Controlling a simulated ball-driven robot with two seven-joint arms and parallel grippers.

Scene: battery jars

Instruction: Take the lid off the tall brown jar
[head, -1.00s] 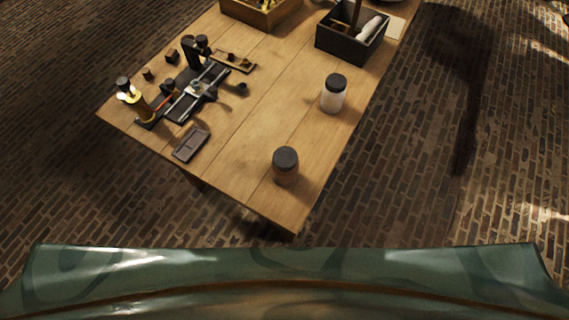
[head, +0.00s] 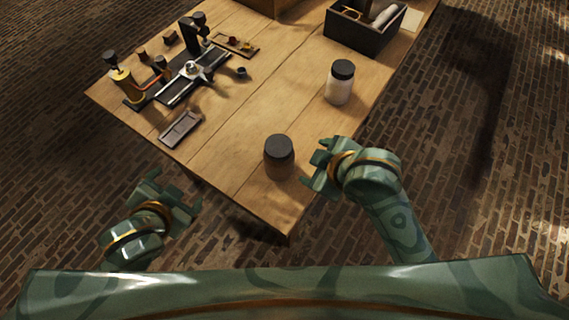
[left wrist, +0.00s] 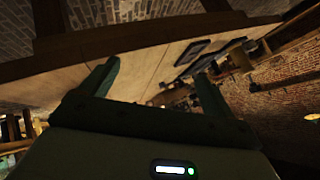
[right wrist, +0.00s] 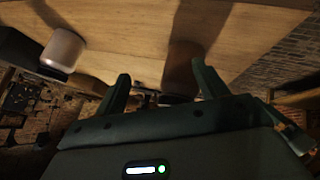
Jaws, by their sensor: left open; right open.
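The brown jar (head: 279,166) stands upright near the table's front corner, with its dark round lid (head: 279,147) on top. In the right wrist view a dark brown shape, probably this jar (right wrist: 183,70), shows between the fingers, some way off. My right gripper (head: 318,166) is open and empty, just right of the jar in the head view; whether it touches cannot be told, but it looks apart. My left gripper (head: 172,190) is open and empty, off the table's front left edge, well left of the jar. Its open fingers show in the left wrist view (left wrist: 155,90).
A pale jar (head: 339,88) with a dark lid stands behind the brown jar, also in the right wrist view (right wrist: 62,50). A small dark tray (head: 180,128), a black apparatus (head: 182,80) and a dark box (head: 364,30) stand further back. The middle of the table is clear.

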